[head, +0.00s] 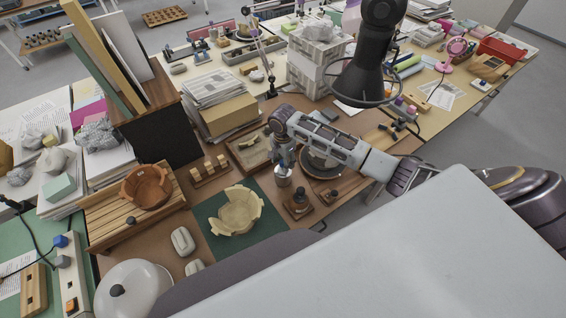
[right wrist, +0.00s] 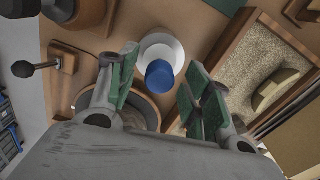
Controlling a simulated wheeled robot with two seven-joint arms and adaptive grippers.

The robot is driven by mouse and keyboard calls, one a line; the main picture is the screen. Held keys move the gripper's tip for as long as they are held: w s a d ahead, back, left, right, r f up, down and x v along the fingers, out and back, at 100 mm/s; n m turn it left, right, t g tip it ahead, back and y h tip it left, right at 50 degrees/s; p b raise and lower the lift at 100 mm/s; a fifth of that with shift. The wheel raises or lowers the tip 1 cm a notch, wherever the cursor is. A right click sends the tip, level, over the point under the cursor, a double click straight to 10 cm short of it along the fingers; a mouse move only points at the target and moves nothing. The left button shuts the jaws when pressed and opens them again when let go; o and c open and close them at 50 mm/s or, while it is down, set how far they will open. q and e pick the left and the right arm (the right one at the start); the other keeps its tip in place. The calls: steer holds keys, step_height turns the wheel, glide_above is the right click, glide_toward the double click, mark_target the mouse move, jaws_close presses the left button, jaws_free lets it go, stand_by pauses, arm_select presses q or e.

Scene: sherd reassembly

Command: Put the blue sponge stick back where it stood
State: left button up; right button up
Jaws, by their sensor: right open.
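The blue sponge stick (right wrist: 160,75) shows in the right wrist view as a blue round tip, seen nearly end-on. It is in front of a round white thing (right wrist: 162,48), and its shaft is hidden. My right gripper (right wrist: 160,75) is open, with one green-padded finger on each side of the blue tip and visible gaps to both. In the head view my right gripper (head: 284,157) points down just above a small pale jar (head: 283,177); I cannot make out the blue tip there. My left gripper is not in view.
A sand tray (head: 236,150) with a sherd lies left of the right gripper, and a round turntable (head: 320,168) lies to its right. A small wooden stand (head: 298,203) is in front. A pale broken bowl (head: 236,212) sits on a green mat (head: 272,222).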

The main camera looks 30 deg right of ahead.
step_height(320, 180, up, 11)
stand_by(0.6)
steer(key=shift+s+f, duration=0.1)
steer(key=shift+s, duration=0.05)
stand_by(0.8)
